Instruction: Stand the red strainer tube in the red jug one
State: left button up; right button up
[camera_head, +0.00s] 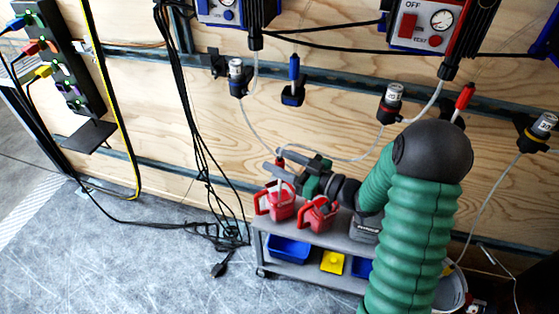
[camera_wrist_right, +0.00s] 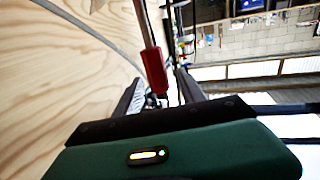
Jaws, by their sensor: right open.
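My right gripper (camera_head: 279,166) is open above the red jugs on the cart. In the right wrist view, the red strainer tube (camera_wrist_right: 155,70) shows between or just beyond the two open fingers (camera_wrist_right: 158,98), with a pale hose at its upper end. I cannot tell whether a finger touches it. In the head view only a small red bit (camera_head: 279,160) shows by the fingertips. One red jug (camera_head: 282,208) stands at the cart's left end, under the gripper. Another red jug (camera_head: 319,215) stands right of it. My left gripper is not in view.
The grey cart (camera_head: 300,237) holds a blue bin (camera_head: 289,248) and a yellow item (camera_head: 332,262) on its lower shelf. Thin hoses and black cables (camera_head: 200,140) hang along the plywood wall. The floor at left is mostly clear.

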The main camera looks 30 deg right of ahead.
jog(key=p+v, duration=0.5)
jog(key=v, duration=1.2)
jog(key=shift+w, duration=0.1)
